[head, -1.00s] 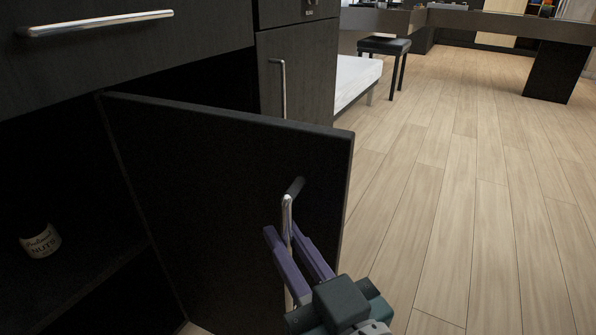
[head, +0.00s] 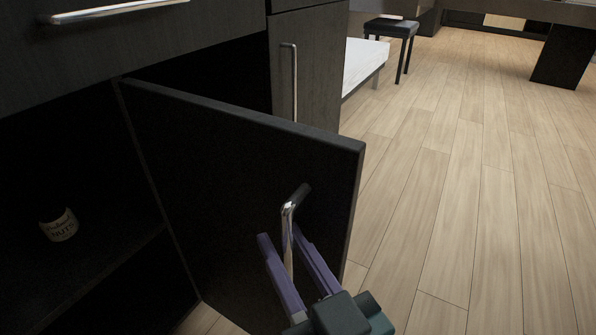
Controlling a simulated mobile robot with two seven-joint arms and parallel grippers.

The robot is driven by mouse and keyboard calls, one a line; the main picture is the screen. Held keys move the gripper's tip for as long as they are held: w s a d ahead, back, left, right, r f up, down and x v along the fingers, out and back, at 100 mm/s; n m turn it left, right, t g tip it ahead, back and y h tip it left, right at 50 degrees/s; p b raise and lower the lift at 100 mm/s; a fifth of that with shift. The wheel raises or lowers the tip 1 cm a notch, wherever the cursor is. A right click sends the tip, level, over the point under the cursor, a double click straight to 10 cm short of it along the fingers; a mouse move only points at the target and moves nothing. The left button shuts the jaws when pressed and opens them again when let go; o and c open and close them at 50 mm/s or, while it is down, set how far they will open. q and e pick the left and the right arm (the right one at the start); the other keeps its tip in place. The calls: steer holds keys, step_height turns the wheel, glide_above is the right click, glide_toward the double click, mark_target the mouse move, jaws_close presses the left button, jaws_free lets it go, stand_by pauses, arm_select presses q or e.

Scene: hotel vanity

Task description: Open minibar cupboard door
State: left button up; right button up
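The minibar cupboard door (head: 230,170) is black and stands swung well open, its hinge edge at the left and its free edge toward the floor on the right. A silver bar handle (head: 288,225) is on the door's face near the free edge. My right gripper (head: 283,240) has its two purple fingers on either side of this handle, seemingly closed around it; the exact contact is hard to see. The cupboard's dark interior (head: 80,190) is exposed at the left. My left gripper is not in view.
A small labelled tin (head: 60,226) sits on the cupboard shelf. A drawer with a silver handle (head: 110,11) is above. A neighbouring cupboard door (head: 312,70) is shut. A black stool (head: 391,32) and white bed (head: 363,65) stand behind. The wooden floor (head: 470,190) at right is clear.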

steer(key=p+v, duration=0.3)
steer(key=v, duration=0.7)
stand_by(0.3)
